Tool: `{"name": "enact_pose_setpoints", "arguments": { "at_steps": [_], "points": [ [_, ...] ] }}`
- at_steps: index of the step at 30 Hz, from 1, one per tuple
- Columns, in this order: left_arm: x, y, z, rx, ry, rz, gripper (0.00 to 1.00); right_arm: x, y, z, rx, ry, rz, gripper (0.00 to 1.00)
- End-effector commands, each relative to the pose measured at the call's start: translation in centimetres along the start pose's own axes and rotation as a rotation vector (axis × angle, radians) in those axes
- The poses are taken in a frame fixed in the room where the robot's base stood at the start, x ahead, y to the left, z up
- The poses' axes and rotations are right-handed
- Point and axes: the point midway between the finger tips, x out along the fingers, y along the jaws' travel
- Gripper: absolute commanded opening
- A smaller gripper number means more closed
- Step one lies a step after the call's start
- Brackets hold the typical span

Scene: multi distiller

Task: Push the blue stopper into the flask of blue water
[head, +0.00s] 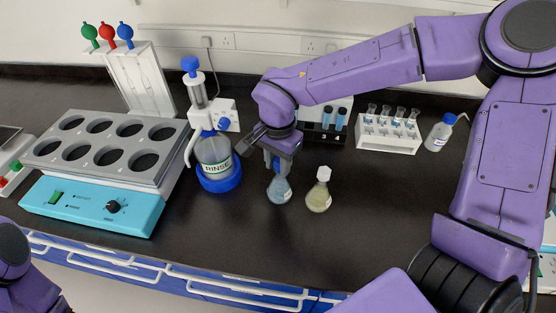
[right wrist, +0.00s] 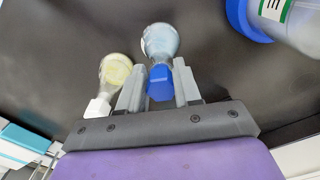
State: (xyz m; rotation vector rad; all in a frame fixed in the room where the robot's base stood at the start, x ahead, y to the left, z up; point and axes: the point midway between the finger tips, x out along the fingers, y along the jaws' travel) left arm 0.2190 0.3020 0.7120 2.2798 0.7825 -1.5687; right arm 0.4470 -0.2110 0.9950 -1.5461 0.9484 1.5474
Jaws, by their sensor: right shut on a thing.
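The flask of blue water (head: 279,191) stands upright on the dark bench, below my right gripper (head: 278,166). In the right wrist view the same flask (right wrist: 160,42) lies straight ahead of the fingers. The blue stopper (right wrist: 160,84) is between the two grey fingers of my right gripper (right wrist: 160,74), which is shut on it. The stopper is in line with the flask's neck and appears at its mouth; how deep it sits is hard to tell. My left gripper is out of view.
A yellow-liquid flask (head: 318,198) with a white stopper stands close right of the blue one. A rinse bottle (head: 215,158) in a blue base stands left. A vial rack (head: 388,136) is behind right. The front bench is clear.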

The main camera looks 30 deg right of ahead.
Motion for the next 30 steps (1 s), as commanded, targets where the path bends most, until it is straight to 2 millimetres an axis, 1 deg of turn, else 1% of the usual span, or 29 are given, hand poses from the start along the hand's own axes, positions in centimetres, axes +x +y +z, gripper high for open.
{"name": "enact_pose_setpoints", "arguments": {
  "at_steps": [9, 17, 18, 20, 21, 30],
  "points": [
    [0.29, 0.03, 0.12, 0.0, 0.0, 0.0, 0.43, 0.68, 0.01, 0.02, 0.0, -0.001, 0.0, 0.05],
    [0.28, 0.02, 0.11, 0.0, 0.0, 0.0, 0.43, 0.72, 0.0, 0.01, 0.0, 0.0, 0.0, 0.05],
    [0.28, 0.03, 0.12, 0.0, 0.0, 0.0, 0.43, 0.72, 0.0, 0.01, 0.0, 0.0, 0.0, 0.36],
    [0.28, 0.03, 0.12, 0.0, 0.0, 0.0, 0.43, 0.71, 0.0, 0.01, 0.0, 0.0, -0.001, 0.56],
    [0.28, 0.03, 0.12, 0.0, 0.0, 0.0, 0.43, 0.72, 0.0, 0.01, 0.0, 0.0, 0.0, 0.63],
    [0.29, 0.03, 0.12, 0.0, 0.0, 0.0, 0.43, 0.45, -0.03, 0.0, 0.0, 0.0, -0.002, 0.63]
  ]
}}
